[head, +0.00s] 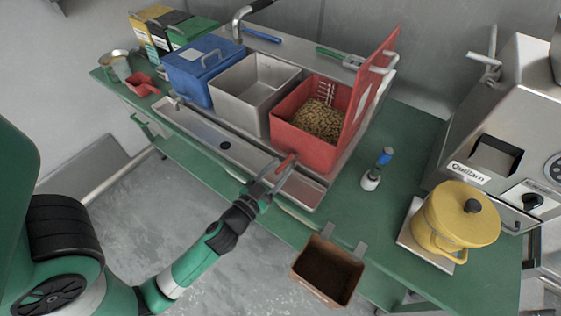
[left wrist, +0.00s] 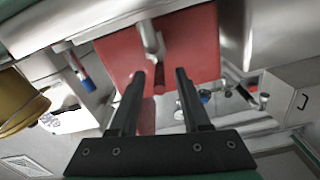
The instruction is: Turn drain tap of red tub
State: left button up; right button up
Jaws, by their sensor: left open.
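The red tub (head: 305,148) stands at the right end of the row of tubs, its red lid (head: 373,85) raised and brown pellets inside. Its drain tap (head: 285,163), with a red lever, sticks out low on the front. My left gripper (head: 274,174) is open at the tap. In the left wrist view the tub's red wall (left wrist: 190,50) fills the upper middle, and the grey tap body (left wrist: 150,40) points toward the gap between my open fingers (left wrist: 157,78). The red lever shows near the fingertips; contact cannot be told. My right gripper is not in view.
A steel tub (head: 250,85) and a blue lidded tub (head: 208,72) stand to the left. A steel trough (head: 210,137) runs along the front. A brown bin (head: 327,270) hangs at the bench edge. A small bottle (head: 371,180) and yellow pot (head: 455,220) are right.

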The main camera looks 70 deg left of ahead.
pick_arm(q)
jog(key=shift+w+a, duration=0.25)
jog(key=shift+w, duration=0.15)
grip_shut()
dwell(1.2)
